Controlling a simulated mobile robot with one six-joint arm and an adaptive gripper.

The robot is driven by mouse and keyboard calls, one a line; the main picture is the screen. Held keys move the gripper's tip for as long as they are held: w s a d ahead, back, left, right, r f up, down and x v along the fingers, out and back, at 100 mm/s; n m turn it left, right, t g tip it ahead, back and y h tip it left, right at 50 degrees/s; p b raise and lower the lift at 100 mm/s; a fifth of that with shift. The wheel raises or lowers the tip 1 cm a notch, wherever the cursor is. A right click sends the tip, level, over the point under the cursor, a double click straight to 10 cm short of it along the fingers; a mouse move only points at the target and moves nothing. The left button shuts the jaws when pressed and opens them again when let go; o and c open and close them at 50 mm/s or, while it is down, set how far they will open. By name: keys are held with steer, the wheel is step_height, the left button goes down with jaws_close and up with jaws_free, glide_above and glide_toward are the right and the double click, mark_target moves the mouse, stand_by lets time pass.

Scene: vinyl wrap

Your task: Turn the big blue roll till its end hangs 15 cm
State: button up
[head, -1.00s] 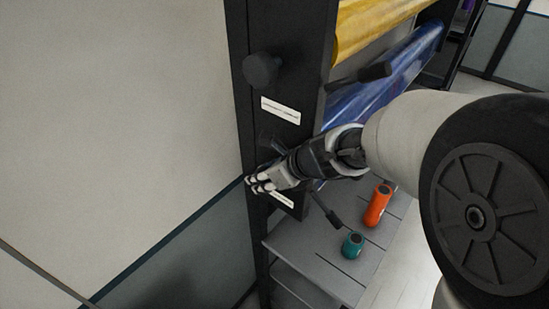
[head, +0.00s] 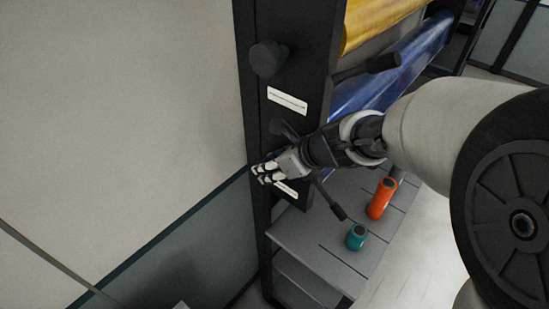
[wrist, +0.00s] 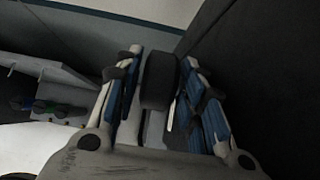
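The big blue roll (head: 385,75) lies in a dark rack below a yellow roll, partly hidden by my arm. A black crank handle (head: 368,67) crosses in front of it, and another dark handle (head: 330,200) points down lower on the rack. My gripper (head: 264,173) is at the rack's side panel, near the lower label (head: 287,190). In the wrist view a black knob (wrist: 159,80) shows between the two fingers, which are spread to either side of it. Whether they touch the knob is unclear. The roll's hanging end cannot be made out.
The dark side panel (head: 252,120) carries a round black knob (head: 269,58) and an upper label (head: 288,100). A pale wall fills the left.

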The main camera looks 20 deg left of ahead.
steer(key=v, duration=1)
steer(key=shift+d, duration=0.1)
steer(key=s+d+f+n+h+b, duration=0.2)
steer(key=s+d+f+n+b, duration=0.3)
steer(key=d+f+n+b, duration=0.2)
steer(key=s+d+f+n+t+h+b, duration=0.1)
steer(key=s+d+f+n+h+b, duration=0.2)
steer(key=d+f+b, duration=0.9)
steer(key=s+d+f+n+t+h+b, duration=0.1)
steer(key=s+d+f+n+h+b, duration=0.2)
steer(key=s+d+f+n+b, duration=0.6)
step_height(320, 180, down, 5)
steer(key=n+b, duration=0.2)
steer(key=b, duration=0.2)
steer(key=shift+d, duration=0.3)
steer(key=shift+s+r, duration=0.1)
steer(key=shift+s, duration=0.05)
